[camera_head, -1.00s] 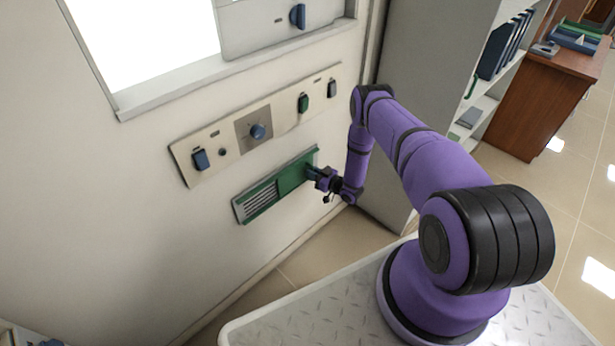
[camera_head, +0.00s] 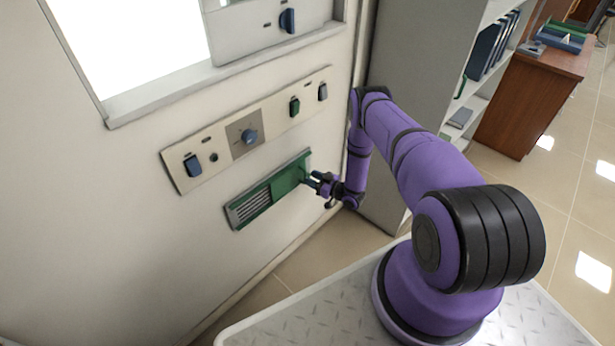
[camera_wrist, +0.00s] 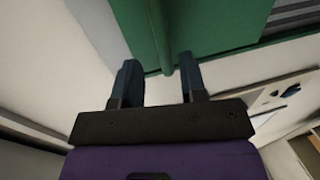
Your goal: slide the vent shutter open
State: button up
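The green vent shutter (camera_head: 286,183) covers the right part of the low wall vent, with its grey slats (camera_head: 250,207) bare on the left. In the wrist view, the shutter panel (camera_wrist: 205,28) fills the top, with a narrow green handle (camera_wrist: 162,38) standing out from it. My gripper (camera_head: 309,180) is just off the shutter's right end. The wrist view shows my gripper (camera_wrist: 158,70) open, its dark fingertips apart on either side of the handle's end. Nothing appears gripped.
Above the vent is a control panel (camera_head: 220,150) with blue and green switches and a knob. A window sill (camera_head: 165,105) is higher up. A grey cabinet (camera_head: 395,140) stands right of the wall. Tiled floor (camera_head: 330,252) is clear below the vent.

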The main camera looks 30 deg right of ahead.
jog(key=v, duration=0.7)
jog(key=shift+s, duration=0.25)
jog(key=shift+d, duration=0.2)
